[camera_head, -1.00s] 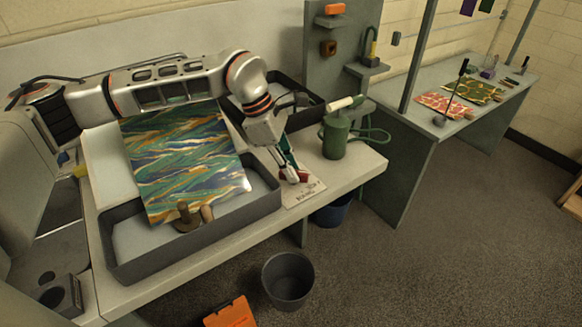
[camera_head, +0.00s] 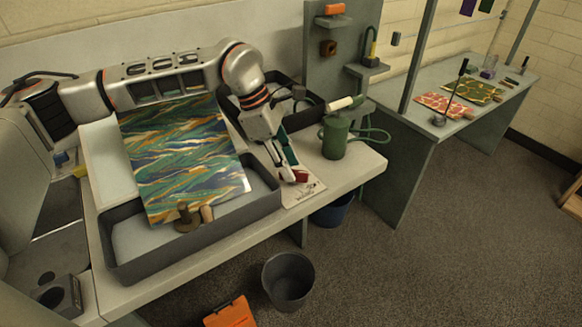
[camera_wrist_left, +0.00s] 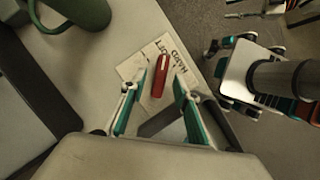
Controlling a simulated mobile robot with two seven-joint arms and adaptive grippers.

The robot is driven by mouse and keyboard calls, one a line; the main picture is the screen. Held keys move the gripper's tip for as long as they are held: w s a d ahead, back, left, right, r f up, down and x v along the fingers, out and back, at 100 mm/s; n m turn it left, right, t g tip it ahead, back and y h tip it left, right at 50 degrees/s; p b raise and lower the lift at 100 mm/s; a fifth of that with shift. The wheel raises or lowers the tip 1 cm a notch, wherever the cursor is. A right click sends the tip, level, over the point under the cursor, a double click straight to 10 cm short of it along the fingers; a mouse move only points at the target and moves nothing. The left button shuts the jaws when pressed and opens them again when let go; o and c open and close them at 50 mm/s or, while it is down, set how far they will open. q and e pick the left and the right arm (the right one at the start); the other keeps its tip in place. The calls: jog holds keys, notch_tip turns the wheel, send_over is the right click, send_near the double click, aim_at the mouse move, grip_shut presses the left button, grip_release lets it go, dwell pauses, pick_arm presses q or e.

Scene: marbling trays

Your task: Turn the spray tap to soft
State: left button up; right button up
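The spray tap shows as a red lever (camera_wrist_left: 161,76) on a pale label plate (camera_wrist_left: 135,66) printed with SOFT and HARD. The lever lies along the plate, near the two words. In the head view the plate (camera_head: 293,198) is at the table's front edge, right of the large tray, and the red lever (camera_head: 300,176) is at my fingertips. My left gripper (camera_wrist_left: 164,88) is open, its teal-padded fingers on either side of the lever's near end. I cannot tell whether either finger touches it. My right gripper is not in view.
A green can (camera_head: 335,139) stands right behind the plate. A grey tray (camera_head: 190,238) with a marbled sheet (camera_head: 185,155) is on the left, and a smaller dark tray (camera_head: 297,119) is behind. A bucket (camera_head: 288,281) stands on the floor.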

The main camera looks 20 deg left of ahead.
pick_arm(q)
jog(key=v, duration=1)
jog(key=shift+r, duration=0.25)
